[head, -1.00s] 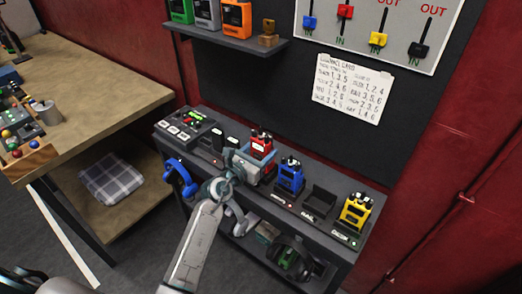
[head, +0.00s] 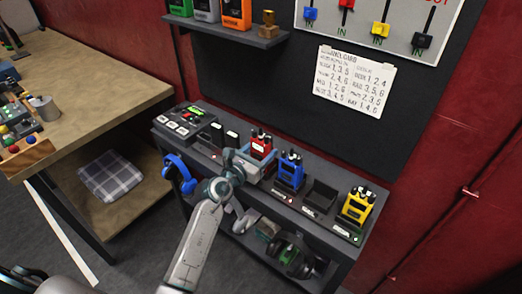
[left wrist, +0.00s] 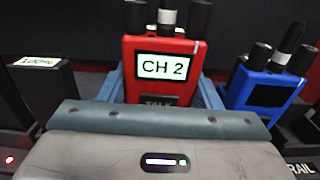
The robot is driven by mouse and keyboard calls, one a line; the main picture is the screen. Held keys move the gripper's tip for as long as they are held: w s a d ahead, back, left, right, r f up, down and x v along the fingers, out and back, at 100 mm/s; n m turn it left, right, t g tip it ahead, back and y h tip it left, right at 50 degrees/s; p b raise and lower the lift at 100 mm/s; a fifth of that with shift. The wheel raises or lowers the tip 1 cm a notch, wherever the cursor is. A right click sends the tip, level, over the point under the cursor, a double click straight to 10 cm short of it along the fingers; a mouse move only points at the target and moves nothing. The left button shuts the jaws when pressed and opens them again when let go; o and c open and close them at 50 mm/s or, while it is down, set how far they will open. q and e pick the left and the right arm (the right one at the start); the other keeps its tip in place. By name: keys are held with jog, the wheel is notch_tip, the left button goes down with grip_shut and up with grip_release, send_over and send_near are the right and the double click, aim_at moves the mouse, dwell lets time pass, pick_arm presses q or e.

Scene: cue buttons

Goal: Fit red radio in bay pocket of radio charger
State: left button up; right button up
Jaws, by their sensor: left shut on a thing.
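The red radio (head: 262,146) stands upright over the dark radio charger (head: 282,186), left of the blue radio. Its screen reads "CH 2" in the left wrist view (left wrist: 168,67). My left gripper (head: 250,164) is shut on the red radio, with pale blue-grey fingers on both sides of its lower body. The radio's bottom is hidden behind the gripper, so I cannot tell whether it is seated in a pocket. An empty-looking bay pocket (head: 321,195) shows between the blue and yellow radios. My right gripper is not in view.
The blue radio (head: 290,171) is close on the right; the yellow radio (head: 357,205) stands farther right. Dark upright units (head: 217,134) stand left. A shelf (head: 232,36) overhangs the back. Blue headphones (head: 179,174) hang at the bench's left end.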

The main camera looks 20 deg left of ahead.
pick_arm(q)
jog(key=shift+f+b, duration=0.65)
jog(key=shift+f, duration=0.25)
jog(key=o, duration=1.2)
jog(key=shift+c, duration=0.2)
